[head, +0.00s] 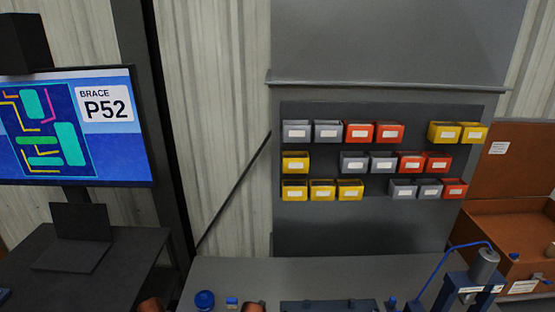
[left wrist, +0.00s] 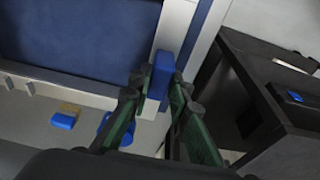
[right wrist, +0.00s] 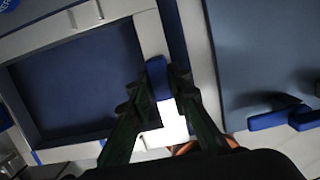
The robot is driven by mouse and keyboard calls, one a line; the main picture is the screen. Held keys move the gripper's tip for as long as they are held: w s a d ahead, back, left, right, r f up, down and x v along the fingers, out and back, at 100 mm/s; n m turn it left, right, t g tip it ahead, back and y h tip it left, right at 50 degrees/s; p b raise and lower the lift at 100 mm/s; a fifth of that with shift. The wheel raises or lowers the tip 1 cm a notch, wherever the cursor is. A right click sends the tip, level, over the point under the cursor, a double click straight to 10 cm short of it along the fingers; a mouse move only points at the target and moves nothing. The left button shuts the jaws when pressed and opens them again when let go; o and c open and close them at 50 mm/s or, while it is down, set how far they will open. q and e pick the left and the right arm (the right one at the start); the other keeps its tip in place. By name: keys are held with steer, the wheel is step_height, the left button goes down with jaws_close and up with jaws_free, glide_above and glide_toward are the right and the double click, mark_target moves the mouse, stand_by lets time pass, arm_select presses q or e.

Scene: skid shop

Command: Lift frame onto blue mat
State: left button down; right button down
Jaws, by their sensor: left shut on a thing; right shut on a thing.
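A pale grey frame (right wrist: 148,35) with a dark blue area inside it shows in the right wrist view, and its pale edge (left wrist: 182,40) shows in the left wrist view. My left gripper (left wrist: 160,88) is shut on a blue grip (left wrist: 162,70) at the frame's edge. My right gripper (right wrist: 160,88) is shut on another blue grip (right wrist: 156,68). I cannot tell whether the dark blue area (left wrist: 80,40) is the mat or part of the frame. The head view shows neither gripper clearly, and how high the frame sits cannot be told.
A bench (head: 235,270) carries a round blue knob (head: 204,299), a small blue block (head: 232,300) and a blue press (head: 470,285) at right. A dark side table (head: 90,240) with a laptop stands left. Bins hang on the back panel (head: 330,225). A brown case (head: 500,215) stands right.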

arm_select(q)
steer(key=shift+w+f, duration=0.1)
steer(key=shift+f, duration=0.4)
arm_select(e)
steer(key=shift+f, duration=0.5)
steer(key=c, duration=1.7)
jaws_free()
steer(key=shift+c, duration=0.2)
steer(key=shift+o, duration=0.3)
steer(key=shift+f, duration=0.1)
arm_select(q)
steer(key=c, duration=1.7)
jaws_free()
steer(key=shift+c, duration=0.2)
steer(key=shift+o, duration=0.3)
steer(key=shift+f, duration=0.1)
